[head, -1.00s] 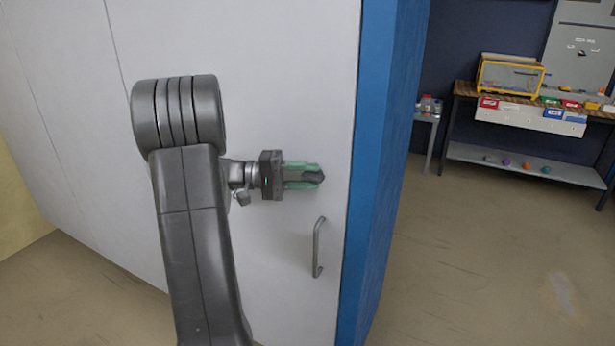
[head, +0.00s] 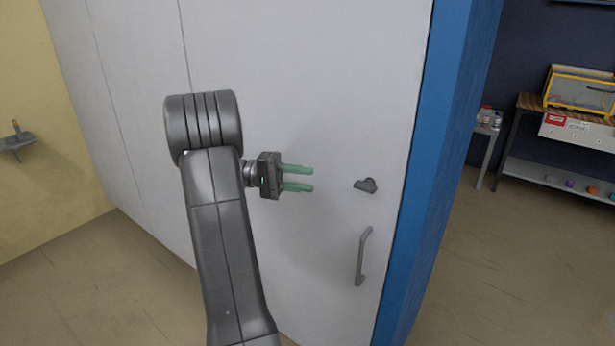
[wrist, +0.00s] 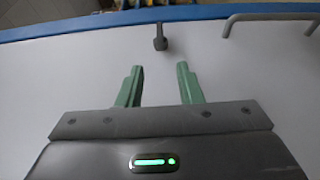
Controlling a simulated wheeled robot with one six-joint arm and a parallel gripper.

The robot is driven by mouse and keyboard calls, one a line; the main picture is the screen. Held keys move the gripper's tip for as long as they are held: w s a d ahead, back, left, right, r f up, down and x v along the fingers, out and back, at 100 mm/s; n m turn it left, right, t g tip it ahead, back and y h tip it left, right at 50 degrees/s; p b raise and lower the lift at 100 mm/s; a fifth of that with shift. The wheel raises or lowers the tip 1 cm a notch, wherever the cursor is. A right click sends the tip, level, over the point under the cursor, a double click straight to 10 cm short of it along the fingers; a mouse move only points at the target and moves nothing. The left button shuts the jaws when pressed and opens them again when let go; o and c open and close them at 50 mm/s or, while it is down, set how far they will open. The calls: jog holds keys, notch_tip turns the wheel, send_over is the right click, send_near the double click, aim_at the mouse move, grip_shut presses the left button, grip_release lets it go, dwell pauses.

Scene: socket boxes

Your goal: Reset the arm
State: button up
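My gripper (head: 298,179) has green fingers and is open and empty in front of the white door (head: 300,60). In the head view it lies left of a dark grey knob (head: 366,185) on the door, with a clear gap between fingertips and knob. In the wrist view the two fingers (wrist: 159,85) stand apart, and the knob (wrist: 160,38) shows beyond their tips, roughly in line with the space between them. My arm runs up from the bottom of the head view and hides part of the door.
A grey bar handle (head: 363,257) sits below the knob. The blue cabinet side (head: 440,150) lies to its right. A workbench (head: 560,175) and a small side table (head: 487,130) stand at the far right. A small wall shelf (head: 15,141) is at the left. Floor is open on both sides.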

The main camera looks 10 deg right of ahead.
aim_at(354, 185)
jog(key=shift+f, duration=0.1)
jog(key=b+x, duration=0.2)
jog(key=x, duration=1.2)
jog(key=shift+a, duration=0.1)
